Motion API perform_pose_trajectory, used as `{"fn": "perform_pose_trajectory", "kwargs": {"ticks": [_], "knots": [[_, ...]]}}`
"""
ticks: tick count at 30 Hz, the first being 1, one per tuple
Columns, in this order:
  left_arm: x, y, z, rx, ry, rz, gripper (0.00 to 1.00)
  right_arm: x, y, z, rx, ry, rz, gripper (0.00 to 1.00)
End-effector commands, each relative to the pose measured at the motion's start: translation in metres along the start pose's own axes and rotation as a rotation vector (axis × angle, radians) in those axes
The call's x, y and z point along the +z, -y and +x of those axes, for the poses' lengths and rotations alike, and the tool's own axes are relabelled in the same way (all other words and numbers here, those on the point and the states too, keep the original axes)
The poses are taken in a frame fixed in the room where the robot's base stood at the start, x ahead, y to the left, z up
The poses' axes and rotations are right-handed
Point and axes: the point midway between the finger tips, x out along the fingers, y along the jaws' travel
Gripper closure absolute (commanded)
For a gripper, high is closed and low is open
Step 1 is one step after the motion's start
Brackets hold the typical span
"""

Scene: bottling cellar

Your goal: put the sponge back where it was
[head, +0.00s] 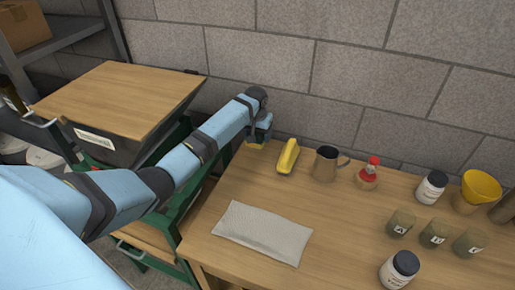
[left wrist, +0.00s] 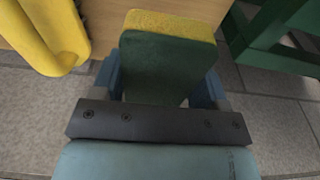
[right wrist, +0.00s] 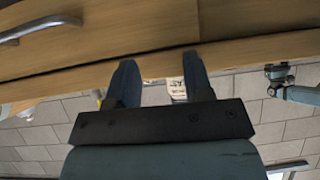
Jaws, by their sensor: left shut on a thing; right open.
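The sponge, yellow with a dark green scouring side, shows large in the left wrist view (left wrist: 170,60) and small at the table's back left corner in the head view (head: 256,144). My left gripper (head: 262,128) is shut on it, with a finger at each side in the left wrist view. Whether the sponge touches the table top I cannot tell. My right gripper (right wrist: 160,80) is open with nothing between its fingers, near a wooden edge in the right wrist view. It is not seen in the head view.
On the wooden table (head: 205,262) a yellow object (head: 288,156) lies right of the sponge, then a metal mug (head: 325,163) and a red-topped bottle (head: 368,174). A grey cloth (head: 262,232) lies in front. Several jars and a yellow funnel (head: 481,187) stand right.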

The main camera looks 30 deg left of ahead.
Motion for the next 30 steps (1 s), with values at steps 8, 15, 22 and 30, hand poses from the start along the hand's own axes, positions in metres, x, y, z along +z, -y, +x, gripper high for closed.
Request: {"fn": "perform_pose_trajectory", "kwargs": {"ticks": [8,15,22,30], "knots": [[0.003,-0.001,0.027,0.000,-0.001,0.000,0.54,0.001,0.000,0.001,0.000,0.000,0.001,0.53],[0.007,0.000,0.060,0.000,0.001,0.000,0.54,0.002,0.001,0.002,0.000,-0.001,0.002,0.53],[0.008,0.000,0.066,0.000,-0.002,0.000,0.54,0.002,0.001,0.002,-0.001,-0.001,0.003,0.53],[0.008,0.000,0.069,0.000,-0.001,0.000,0.21,0.002,0.001,0.002,-0.001,0.000,0.003,0.53]]}}
